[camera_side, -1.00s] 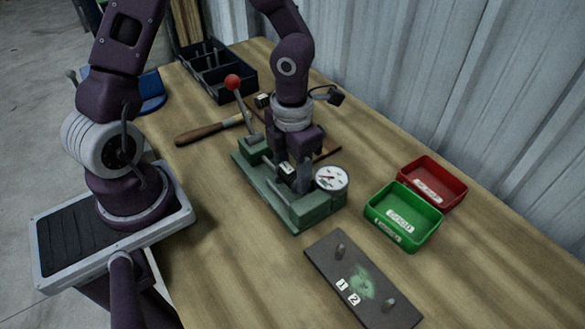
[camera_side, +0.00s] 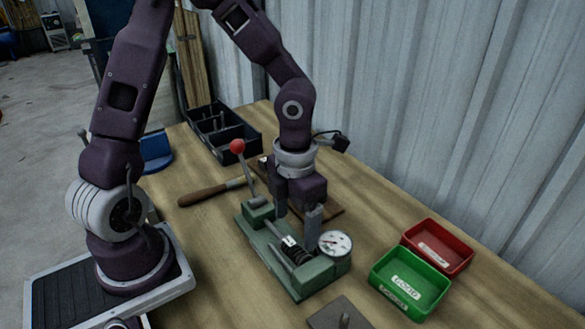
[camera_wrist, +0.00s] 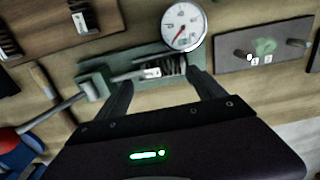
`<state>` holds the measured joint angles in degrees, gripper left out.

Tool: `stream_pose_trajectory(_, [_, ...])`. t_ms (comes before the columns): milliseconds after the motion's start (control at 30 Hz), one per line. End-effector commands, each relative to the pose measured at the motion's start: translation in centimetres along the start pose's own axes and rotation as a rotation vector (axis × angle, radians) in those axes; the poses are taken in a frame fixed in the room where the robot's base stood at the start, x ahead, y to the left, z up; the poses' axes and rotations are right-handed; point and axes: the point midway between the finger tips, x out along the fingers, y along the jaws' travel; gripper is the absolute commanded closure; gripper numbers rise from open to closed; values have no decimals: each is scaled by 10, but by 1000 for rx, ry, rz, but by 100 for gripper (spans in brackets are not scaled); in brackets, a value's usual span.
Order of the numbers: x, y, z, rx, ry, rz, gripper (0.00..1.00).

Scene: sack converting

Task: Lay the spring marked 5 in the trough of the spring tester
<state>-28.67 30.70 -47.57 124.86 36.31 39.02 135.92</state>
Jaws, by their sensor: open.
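The green spring tester (camera_side: 258,238) stands on the bench, with a round dial gauge (camera_side: 335,243) at one end and a red-knobbed lever (camera_side: 237,147) at the other. A dark coil spring (camera_side: 297,256) with a small white tag lies lengthwise in its trough, beside the gauge. The tag's number is too small to read. The spring also shows in the wrist view (camera_wrist: 174,67), between my fingertips in the picture. My gripper (camera_side: 297,222) is open and empty above the tester, its fingers apart and clear of the spring.
A green bin (camera_side: 411,283) and a red bin (camera_side: 437,247) stand to the right. A dark plate with pegs (camera_wrist: 232,58) lies near the gauge end. A brown board (camera_wrist: 48,35) holds other tagged springs. A wooden-handled tool (camera_side: 205,193) and black divided tray (camera_side: 222,140) lie behind.

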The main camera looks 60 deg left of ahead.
Motion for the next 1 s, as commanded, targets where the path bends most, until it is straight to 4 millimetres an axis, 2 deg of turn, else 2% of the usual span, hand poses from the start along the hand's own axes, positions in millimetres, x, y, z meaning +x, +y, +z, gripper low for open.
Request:
stream_pose_trajectory(33, [-13,1,2,-5,-7,1,21])
stream_pose_trajectory(367, [-8,60,61,-585,1,4,21])
stream_pose_trajectory(600, [-9,114,96,-959,-2,5,21])
stream_pose_trajectory(800, [-12,161,117,-1238,-4,6,21])
stream_pose_trajectory(1000, [-17,197,130,-1437,-3,6,21])
